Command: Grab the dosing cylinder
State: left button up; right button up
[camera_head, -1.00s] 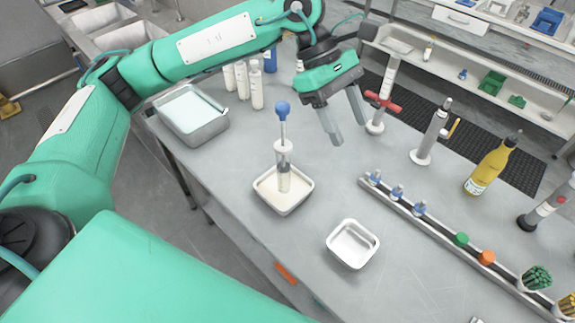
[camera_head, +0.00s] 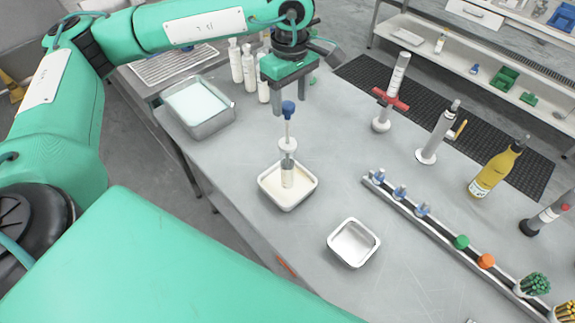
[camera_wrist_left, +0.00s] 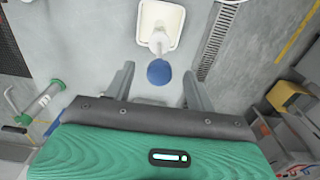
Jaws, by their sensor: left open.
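A clear cylinder with a white collar and a blue-knobbed plunger, apparently the dosing cylinder (camera_head: 288,172), stands upright in a small white tray (camera_head: 268,190). My left gripper (camera_head: 290,106) is open and empty, with its fingers pointing down by the blue knob (camera_head: 288,107). In the left wrist view the blue knob (camera_wrist_left: 159,72) appears between the two spread fingers (camera_wrist_left: 158,80), with a gap on each side. The white tray (camera_wrist_left: 146,20) shows beyond it, and the cylinder's lower part is mostly hidden there. My right gripper is not in view.
White bottles (camera_head: 249,68) and a tray of pale liquid (camera_head: 222,122) stand behind and left. A red-handled cylinder (camera_head: 390,101), a grey-topped cylinder (camera_head: 436,132) and a yellow bottle (camera_head: 493,172) stand right. A rack (camera_head: 440,232) and an empty white tray (camera_head: 353,243) lie nearer; table between is clear.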

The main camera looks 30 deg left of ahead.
aim_at(287, 118)
pick_arm(q)
jog(key=shift+f+p, duration=0.4)
jog(key=f+p, duration=0.1)
jog(key=f, duration=0.1)
jog(key=a+f+p, duration=0.1)
jog(key=f, duration=0.1)
jog(key=shift+w+f, duration=0.1)
jog(key=shift+f, duration=0.05)
jog(key=shift+d+f, duration=0.1)
jog(key=shift+f, duration=0.15)
grip_shut()
